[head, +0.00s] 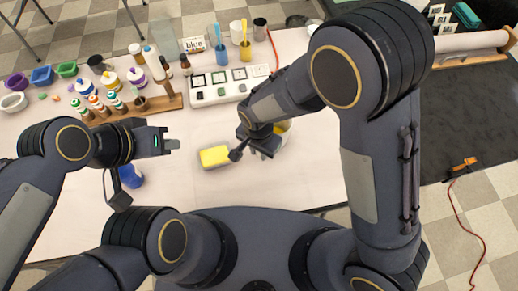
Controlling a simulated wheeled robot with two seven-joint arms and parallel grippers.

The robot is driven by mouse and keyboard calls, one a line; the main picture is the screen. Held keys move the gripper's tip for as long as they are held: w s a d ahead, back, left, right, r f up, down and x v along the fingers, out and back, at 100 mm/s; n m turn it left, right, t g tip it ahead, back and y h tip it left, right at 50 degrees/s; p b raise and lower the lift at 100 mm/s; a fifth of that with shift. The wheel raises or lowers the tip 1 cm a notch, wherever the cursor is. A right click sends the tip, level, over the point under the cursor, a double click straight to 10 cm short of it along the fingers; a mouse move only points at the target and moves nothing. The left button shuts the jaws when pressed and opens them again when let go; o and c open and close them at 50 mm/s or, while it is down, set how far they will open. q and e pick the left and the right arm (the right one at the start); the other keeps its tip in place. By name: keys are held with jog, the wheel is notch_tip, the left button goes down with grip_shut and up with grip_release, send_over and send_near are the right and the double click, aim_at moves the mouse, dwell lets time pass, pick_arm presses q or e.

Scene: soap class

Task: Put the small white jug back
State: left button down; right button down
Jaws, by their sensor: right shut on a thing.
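My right gripper (256,148) is shut, low over the middle of the table. Next to it a pale vessel with yellow inside (284,127) shows only in part, mostly hidden behind the gripper and wrist. It looks like the small white jug in the grip, but its handle and base are hidden, so I cannot tell if it touches the table. A yellow block in a pale, shallow tray (214,157) lies just left of the gripper. My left gripper (174,144) is over the table further left, with nothing visible in it; its finger gap cannot be made out.
A white panel with several dark squares (219,87) lies behind the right gripper. A wooden rack of small bottles (145,106) stands left of it. Blue and yellow cups, bottles and a white mug (236,29) line the back. A blue cup (131,176) is below my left gripper.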

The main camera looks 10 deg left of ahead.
jog(key=shift+f, duration=0.2)
jog(key=c, duration=1.3)
grip_release()
jog(key=shift+o, duration=0.2)
jog(key=shift+r, duration=0.1)
notch_tip(320, 180, up, 12)
jog(key=shift+s+r, duration=0.1)
